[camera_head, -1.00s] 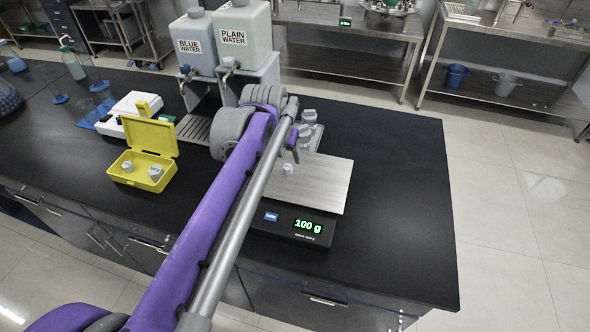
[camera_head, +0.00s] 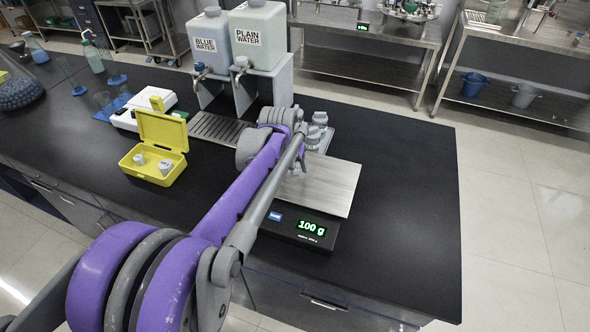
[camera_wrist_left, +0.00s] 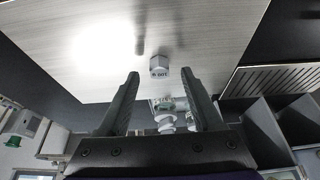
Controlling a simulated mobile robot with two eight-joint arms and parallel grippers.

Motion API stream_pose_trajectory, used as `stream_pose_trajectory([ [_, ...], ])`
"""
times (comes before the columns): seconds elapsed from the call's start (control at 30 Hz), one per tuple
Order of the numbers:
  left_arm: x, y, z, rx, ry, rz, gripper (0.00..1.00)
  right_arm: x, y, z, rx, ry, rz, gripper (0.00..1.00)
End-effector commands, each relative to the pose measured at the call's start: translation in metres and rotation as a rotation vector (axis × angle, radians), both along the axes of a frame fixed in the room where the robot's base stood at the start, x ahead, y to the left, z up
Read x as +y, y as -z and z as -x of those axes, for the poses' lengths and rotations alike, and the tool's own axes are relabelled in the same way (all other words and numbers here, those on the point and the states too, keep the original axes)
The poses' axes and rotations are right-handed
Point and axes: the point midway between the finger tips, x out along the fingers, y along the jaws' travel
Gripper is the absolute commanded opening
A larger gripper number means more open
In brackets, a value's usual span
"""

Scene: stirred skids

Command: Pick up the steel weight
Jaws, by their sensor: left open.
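A small steel weight (camera_wrist_left: 160,66) stands on the bare metal plate of the scale (camera_head: 335,190). The scale's display (camera_head: 312,229) reads 100 g. My left gripper (camera_wrist_left: 163,80) is open, with its two fingertips pointing toward the weight, one to each side of it in the wrist view. It does not grip the weight. In the head view my left gripper (camera_head: 301,160) is over the plate's rear left part, and my arm largely hides the weight there. My right gripper is not in view.
More weights (camera_head: 319,126) stand on a small tray behind the scale. An open yellow box (camera_head: 153,175) with two weights is at the left. Two water tanks (camera_head: 257,40) on a stand are behind. The black bench is clear right of the scale.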

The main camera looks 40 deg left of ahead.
Motion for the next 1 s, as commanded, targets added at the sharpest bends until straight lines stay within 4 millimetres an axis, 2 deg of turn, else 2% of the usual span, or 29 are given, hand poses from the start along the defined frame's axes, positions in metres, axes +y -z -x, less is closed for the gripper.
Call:
stream_pose_trajectory([
  [0.13,0.0015,0.0143,-0.0061,0.0,0.001,0.0,0.67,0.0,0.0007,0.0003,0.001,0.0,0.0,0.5],
  [0.4,0.0017,0.016,-0.0066,0.0,0.0,0.0,0.65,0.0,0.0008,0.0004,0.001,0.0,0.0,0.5],
  [0.77,0.0016,0.0158,-0.0065,0.0,0.0,0.0,0.0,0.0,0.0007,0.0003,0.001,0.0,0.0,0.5],
  [1.0,0.0017,0.0156,-0.0065,0.0,0.0,0.0,0.0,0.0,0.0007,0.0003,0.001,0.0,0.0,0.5],
])
